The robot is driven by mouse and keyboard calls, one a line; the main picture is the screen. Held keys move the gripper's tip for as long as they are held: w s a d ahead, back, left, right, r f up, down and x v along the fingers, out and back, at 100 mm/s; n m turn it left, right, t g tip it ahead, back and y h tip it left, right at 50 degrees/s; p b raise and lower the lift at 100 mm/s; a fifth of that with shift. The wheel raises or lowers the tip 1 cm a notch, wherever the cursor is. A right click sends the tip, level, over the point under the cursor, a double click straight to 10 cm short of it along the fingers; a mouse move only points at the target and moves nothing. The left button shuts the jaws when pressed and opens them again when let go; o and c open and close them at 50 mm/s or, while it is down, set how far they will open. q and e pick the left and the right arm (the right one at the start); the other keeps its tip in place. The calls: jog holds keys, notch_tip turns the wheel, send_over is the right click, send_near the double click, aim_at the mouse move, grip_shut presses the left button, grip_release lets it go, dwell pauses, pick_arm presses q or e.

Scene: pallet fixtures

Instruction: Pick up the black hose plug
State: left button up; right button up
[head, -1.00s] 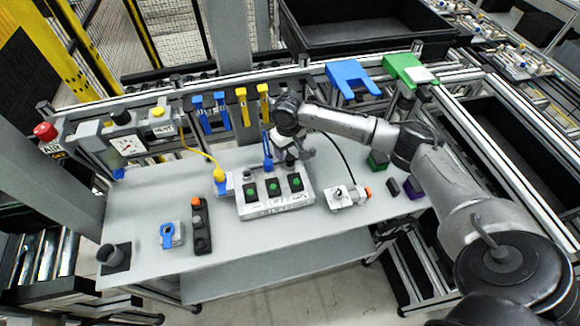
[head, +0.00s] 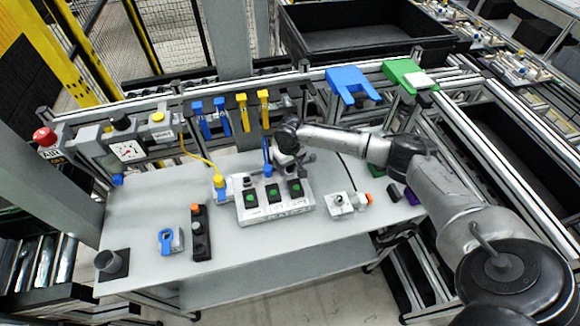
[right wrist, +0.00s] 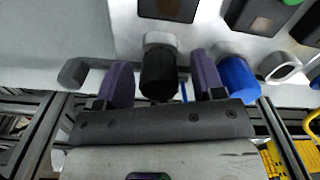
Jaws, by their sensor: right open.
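The black hose plug (right wrist: 158,75) is a short black cylinder at the back edge of the pale box (right wrist: 125,18). My right gripper (right wrist: 162,80) is open, with one purple finger on each side of the plug. Small gaps seem to show between plug and fingers. In the head view my right gripper (head: 288,160) is low behind the pale box (head: 262,216) with green buttons, and I cannot make out the plug there. A blue plug (right wrist: 238,78) sits just right of the fingers in the wrist view. My left gripper is not in view.
A blue-handled part (head: 267,156) stands close left of my right gripper. A yellow plug with a cable (head: 219,182) is at the box's left. A pale block with an orange end (head: 345,202) lies to the right.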

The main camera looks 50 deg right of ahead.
jog(key=c, duration=1)
jog(key=shift+r, duration=0.1)
notch_tip(320, 180, up, 28)
jog(key=shift+p, duration=0.45)
dwell(0.5)
jog(key=shift+r+p, duration=2.4)
jog(key=shift+p, duration=1.1)
